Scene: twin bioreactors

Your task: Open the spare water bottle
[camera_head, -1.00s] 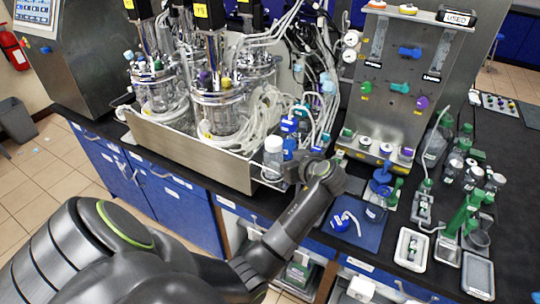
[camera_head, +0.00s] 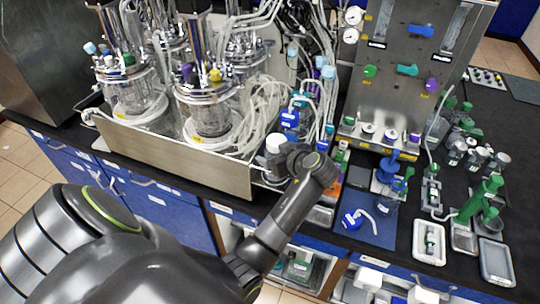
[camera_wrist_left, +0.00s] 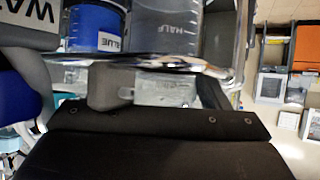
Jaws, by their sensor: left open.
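A clear bottle with a white cap (camera_head: 275,144) stands at the front right corner of the steel tray; I cannot read its label, so I cannot tell if it is the spare water bottle. My left gripper (camera_head: 290,158) is right beside it and covers part of its body; its fingertips are hard to make out. In the left wrist view, the open gripper (camera_wrist_left: 158,92) is close to a chrome rail. A label starting "WA" (camera_wrist_left: 32,12) shows at the top left, partly cut off. My right gripper is out of view.
The steel tray (camera_head: 170,160) holds glass reactors and tubing. A valve panel (camera_head: 400,80) stands behind. A blue mat (camera_head: 375,226) with a blue-capped piece lies to the right.

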